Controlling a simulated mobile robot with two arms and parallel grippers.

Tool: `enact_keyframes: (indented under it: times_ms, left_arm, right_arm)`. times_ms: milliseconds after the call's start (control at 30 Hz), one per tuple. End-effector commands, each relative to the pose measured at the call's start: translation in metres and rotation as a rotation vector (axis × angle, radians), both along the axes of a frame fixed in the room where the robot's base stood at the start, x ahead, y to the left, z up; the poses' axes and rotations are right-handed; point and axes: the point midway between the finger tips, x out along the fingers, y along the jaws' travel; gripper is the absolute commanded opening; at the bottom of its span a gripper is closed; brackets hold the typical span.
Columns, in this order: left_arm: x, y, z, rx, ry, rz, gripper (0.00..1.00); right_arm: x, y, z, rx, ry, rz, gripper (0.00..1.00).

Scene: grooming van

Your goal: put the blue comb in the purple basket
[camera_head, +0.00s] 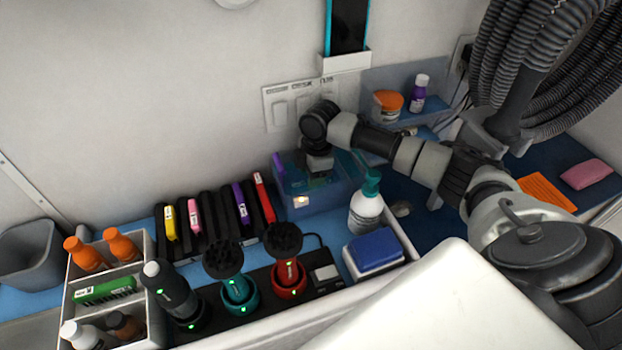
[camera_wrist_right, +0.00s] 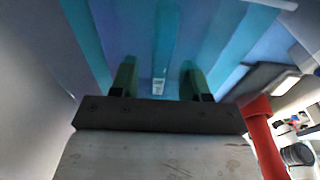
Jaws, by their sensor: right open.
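My right gripper (camera_head: 318,178) points down into a see-through blue box (camera_head: 296,208) at the back of the counter. Its fingers (camera_wrist_right: 158,85) are open in the right wrist view, in front of blurred teal and blue-violet bands. A small pale label (camera_wrist_right: 158,87) shows between the fingers. A purple piece (camera_head: 279,164) stands at the box's left edge, and a teal piece shows by its right. I cannot single out the blue comb or tell whether the gripper touches anything. No purple basket can be made out for sure. My left gripper is out of view.
A slotted black rack (camera_head: 205,221) with coloured pieces stands left of the box. Red and teal devices (camera_head: 288,283) stand in front. A pump bottle (camera_head: 367,206) and a blue-topped block (camera_head: 374,250) are to the right. A white caddy (camera_head: 104,312) holds bottles at left.

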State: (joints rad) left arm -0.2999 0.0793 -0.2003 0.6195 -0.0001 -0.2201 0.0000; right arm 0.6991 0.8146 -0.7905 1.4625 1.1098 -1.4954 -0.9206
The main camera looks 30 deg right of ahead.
Motion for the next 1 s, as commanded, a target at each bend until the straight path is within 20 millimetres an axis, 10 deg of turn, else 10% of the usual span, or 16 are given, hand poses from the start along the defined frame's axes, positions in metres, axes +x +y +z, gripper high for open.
enact_keyframes:
  times_ms: [500, 1000]
  left_arm:
    - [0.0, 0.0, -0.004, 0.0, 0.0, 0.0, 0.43]
    - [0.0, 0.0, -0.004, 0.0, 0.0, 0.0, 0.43]
  right_arm:
    - [-0.003, -0.011, 0.097, 0.001, -0.001, 0.0, 0.46]
    - [-0.003, -0.012, 0.107, 0.0, 0.0, 0.0, 0.46]
